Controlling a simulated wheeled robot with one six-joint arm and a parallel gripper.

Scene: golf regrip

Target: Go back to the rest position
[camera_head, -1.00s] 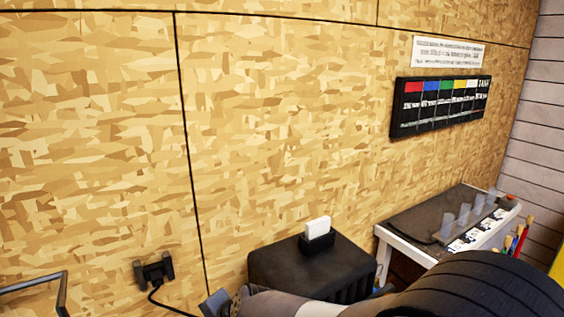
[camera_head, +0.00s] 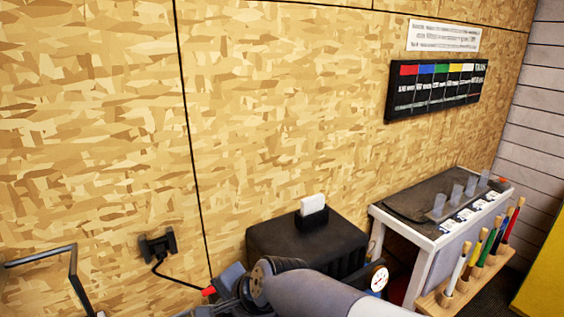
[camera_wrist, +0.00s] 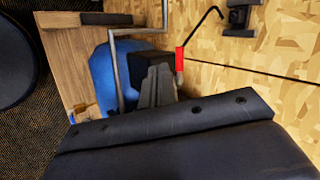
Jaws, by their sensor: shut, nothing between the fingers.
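My gripper (camera_wrist: 156,84) shows in the wrist view as grey fingers, shut and empty, above the dark padded shape at the bottom. In the head view my arm crosses the lower edge, and my fingers cannot be made out there. A small red piece (camera_wrist: 179,60) stands beside my fingers in the wrist view. Red also shows near my wrist joint in the head view (camera_head: 208,291). I cannot tell whether it touches me.
A black box (camera_head: 300,245) with a white card stands by the wall behind my arm. A white-framed bench (camera_head: 420,237) and a rack of colored sticks (camera_head: 447,300) stand right. A metal bar frame (camera_head: 75,270) is left. A blue object (camera_wrist: 103,72) lies near my fingers.

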